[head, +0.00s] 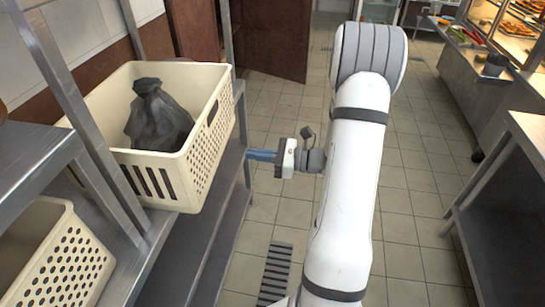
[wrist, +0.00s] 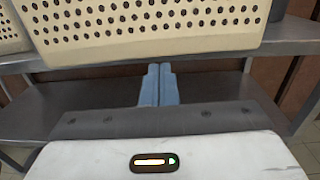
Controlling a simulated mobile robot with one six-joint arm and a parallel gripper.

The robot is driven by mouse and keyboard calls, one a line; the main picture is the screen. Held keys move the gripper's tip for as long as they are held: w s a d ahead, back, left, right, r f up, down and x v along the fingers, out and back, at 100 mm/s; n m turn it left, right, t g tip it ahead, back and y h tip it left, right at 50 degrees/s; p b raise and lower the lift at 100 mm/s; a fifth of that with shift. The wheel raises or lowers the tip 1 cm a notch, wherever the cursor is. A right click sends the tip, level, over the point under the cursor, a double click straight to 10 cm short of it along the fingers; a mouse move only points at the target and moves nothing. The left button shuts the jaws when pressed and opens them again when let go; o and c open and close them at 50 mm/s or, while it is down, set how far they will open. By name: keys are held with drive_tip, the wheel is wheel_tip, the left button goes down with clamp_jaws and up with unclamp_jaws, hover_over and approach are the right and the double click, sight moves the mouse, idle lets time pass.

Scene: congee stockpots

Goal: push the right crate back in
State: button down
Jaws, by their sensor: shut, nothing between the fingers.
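The right crate (head: 205,150) is cream plastic with round holes in its long side and holds a dark bag (head: 158,118). It sits on the upper metal shelf, its holed front face toward the aisle. In the wrist view the crate's front (wrist: 150,25) fills the top, and its lower edge hides part of the shelf edge, so it seems to jut out past it. My gripper (head: 250,155) is in the aisle to the right of the crate, blue fingers shut and empty, pointing at the rack. In the wrist view the fingertips (wrist: 158,68) appear just below the crate's lower edge; contact cannot be told.
Another cream crate (head: 62,260) stands at the lower left, on the same rack. A metal rack post (head: 85,115) rises in front of the right crate's near end. A lower shelf (wrist: 215,85) lies behind my fingers. The tiled aisle (head: 420,200) is clear; a steel counter (head: 525,150) stands at right.

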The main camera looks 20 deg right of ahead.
sight(224, 150)
drive_tip(key=x, duration=0.6)
drive_tip(key=shift+w+d, duration=0.1)
